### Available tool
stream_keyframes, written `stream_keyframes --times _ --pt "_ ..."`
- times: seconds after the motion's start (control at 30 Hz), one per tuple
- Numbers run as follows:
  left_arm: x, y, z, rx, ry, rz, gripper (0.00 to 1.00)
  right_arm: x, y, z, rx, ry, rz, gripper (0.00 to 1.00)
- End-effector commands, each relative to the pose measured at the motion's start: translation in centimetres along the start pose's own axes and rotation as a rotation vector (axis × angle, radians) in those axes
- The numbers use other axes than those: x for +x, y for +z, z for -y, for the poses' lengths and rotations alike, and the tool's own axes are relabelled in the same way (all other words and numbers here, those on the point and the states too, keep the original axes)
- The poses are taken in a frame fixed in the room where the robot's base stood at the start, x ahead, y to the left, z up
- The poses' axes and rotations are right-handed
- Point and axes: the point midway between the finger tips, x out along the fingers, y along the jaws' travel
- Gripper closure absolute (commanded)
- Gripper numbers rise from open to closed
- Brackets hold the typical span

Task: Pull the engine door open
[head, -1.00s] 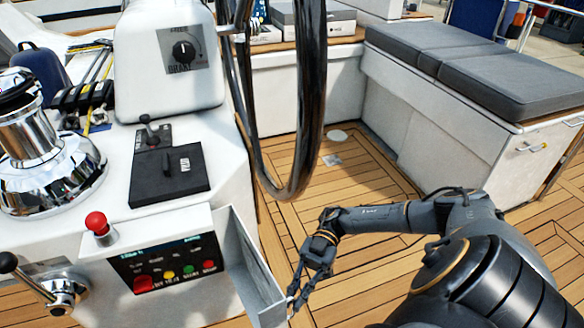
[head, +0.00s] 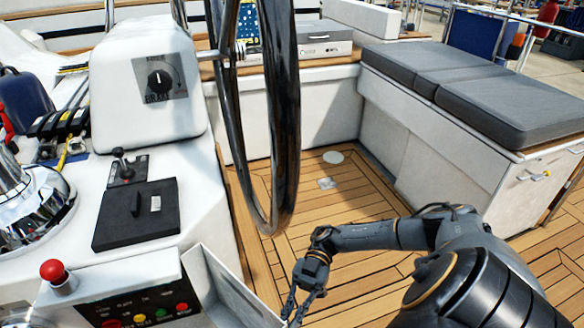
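The engine door (head: 232,290) is a white panel with raised edges at the bottom, right of the engine control panel (head: 140,305). It stands swung out from the console, open at a wide angle. My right gripper (head: 293,311) is at the door's outer edge, pointing down. Its two thin fingers look spread apart, one close to the edge; I cannot tell if it touches. The fingertips and the lower part of the door run close to the bottom of the picture. My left gripper is not in view.
A large dark steering wheel (head: 285,120) stands above and behind the door. The red-knobbed lever (head: 54,272) and the black hatch (head: 136,215) are on the white console. A bench with grey cushions (head: 500,95) is at right. The teak floor (head: 345,195) between is clear.

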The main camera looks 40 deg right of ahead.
Motion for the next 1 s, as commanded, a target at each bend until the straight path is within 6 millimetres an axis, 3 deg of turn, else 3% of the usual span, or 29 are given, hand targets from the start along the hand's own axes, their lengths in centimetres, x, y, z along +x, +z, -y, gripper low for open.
stream_keyframes --times 0.1,0.13,0.23,0.63,1.0 --pt "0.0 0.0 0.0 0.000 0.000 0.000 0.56 -0.1 -0.2 -0.6 -0.009 0.016 0.004 1.00" --pt "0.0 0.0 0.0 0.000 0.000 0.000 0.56 -0.2 -0.2 -0.7 -0.010 0.016 0.004 0.88" --pt "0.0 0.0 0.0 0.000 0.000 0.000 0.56 -0.1 -0.2 -0.6 -0.010 0.015 0.004 0.68" --pt "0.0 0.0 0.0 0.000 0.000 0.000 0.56 -0.7 -0.1 -0.4 -0.005 0.009 0.004 0.68" --pt "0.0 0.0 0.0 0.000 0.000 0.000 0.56 -7.2 -0.1 -0.6 -0.007 0.013 0.004 0.68"
